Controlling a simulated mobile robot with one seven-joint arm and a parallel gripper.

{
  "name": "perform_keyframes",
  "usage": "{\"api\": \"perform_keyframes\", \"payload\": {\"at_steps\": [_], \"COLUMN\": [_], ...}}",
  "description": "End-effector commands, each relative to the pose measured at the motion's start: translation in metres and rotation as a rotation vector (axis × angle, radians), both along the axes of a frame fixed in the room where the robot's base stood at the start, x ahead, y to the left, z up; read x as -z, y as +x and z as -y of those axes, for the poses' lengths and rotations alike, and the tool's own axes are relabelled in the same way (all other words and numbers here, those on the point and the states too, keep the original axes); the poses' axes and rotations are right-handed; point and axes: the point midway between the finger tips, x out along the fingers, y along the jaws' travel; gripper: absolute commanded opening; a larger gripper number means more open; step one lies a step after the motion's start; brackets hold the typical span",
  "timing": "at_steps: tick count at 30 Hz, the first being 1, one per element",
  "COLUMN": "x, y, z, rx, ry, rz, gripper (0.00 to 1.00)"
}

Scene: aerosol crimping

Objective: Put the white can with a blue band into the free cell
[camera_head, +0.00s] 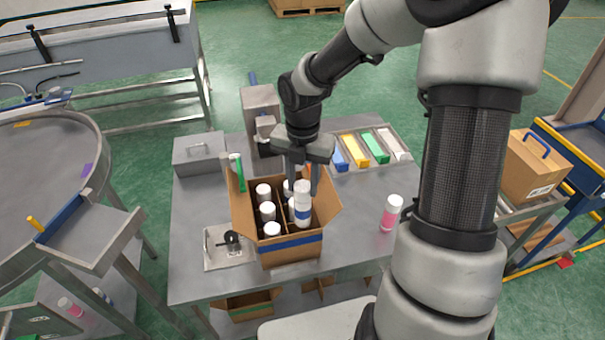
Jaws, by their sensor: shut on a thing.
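The white can with a blue band (303,202) is upright between the fingers of my gripper (303,183), which is shut on it. The can is over the right part of the open cardboard box (292,252). I cannot tell how far its lower end is inside the box. Several white-capped cans (268,210) stand in the box's cells, mostly on the left and in the middle. Brown dividers part the cells. The held can and my gripper hide part of the box's right side, so the free cell is not clearly visible.
A pink and white can (391,213) stands on the grey table (352,238) to the right. Colored bins (372,147) and a grey machine (262,110) are behind. The box flaps stand open.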

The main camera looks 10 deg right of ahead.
Motion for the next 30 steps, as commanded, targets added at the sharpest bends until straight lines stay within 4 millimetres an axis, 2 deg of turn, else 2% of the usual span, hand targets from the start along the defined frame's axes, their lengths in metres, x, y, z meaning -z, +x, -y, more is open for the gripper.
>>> {"api": "perform_keyframes", "payload": {"at_steps": [15,30], "x": [0.058,0.106], "y": [0.000,0.000], "z": [0.000,-0.001], "rx": [0.000,0.000], "ry": [0.001,0.000], "rz": [-0.001,0.000], "gripper": [0.00,0.00]}}
